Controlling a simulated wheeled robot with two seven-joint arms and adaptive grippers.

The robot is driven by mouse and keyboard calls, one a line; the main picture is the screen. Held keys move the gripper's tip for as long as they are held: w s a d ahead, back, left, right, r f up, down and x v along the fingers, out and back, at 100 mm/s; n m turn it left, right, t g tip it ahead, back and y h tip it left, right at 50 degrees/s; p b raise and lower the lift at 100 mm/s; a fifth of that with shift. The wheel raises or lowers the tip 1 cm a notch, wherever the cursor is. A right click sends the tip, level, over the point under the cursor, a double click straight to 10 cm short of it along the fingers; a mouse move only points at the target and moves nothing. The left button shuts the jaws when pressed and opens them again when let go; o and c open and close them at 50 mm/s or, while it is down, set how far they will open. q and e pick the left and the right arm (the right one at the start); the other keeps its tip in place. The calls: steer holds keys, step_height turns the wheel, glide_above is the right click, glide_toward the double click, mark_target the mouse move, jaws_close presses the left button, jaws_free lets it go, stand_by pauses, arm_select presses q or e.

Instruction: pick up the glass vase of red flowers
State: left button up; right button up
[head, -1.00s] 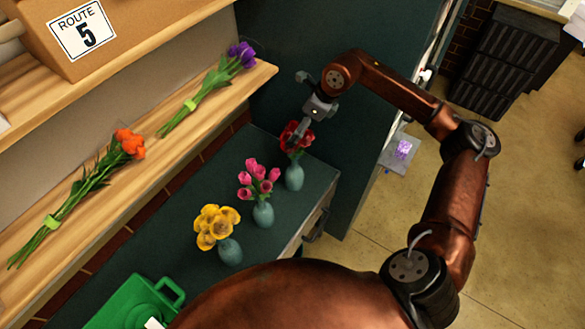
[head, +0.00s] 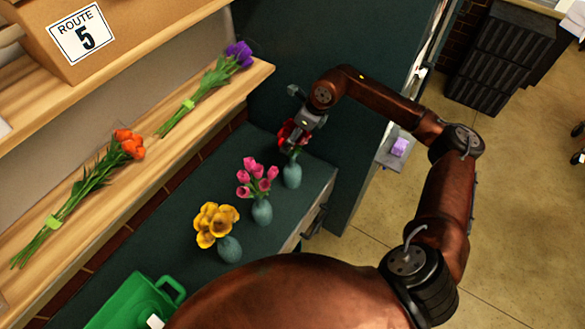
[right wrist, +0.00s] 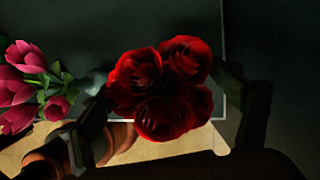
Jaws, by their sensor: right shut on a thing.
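The red flowers (head: 287,131) stand in a blue-green vase (head: 292,174) at the far right end of the dark counter. The vase appears to stand on the counter. My right gripper (head: 297,124) is at the blooms from above, shut on the red flowers or their stems, and partly hides them. In the right wrist view the red flowers (right wrist: 160,88) fill the middle, with a dark finger on each side; the vase and the exact contact are hidden there. My left gripper is not in view.
Vases of pink flowers (head: 262,211) and yellow flowers (head: 230,249) stand nearer on the counter. The pink flowers (right wrist: 32,85) also show at left in the wrist view. A green container (head: 130,304) is at bottom left. A wooden shelf (head: 165,165) with wrapped bunches runs along the left.

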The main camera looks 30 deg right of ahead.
steer(key=c, duration=1.4)
steer(key=shift+r, duration=0.1)
steer(key=shift+c, duration=0.3)
steer(key=shift+w+r, duration=0.1)
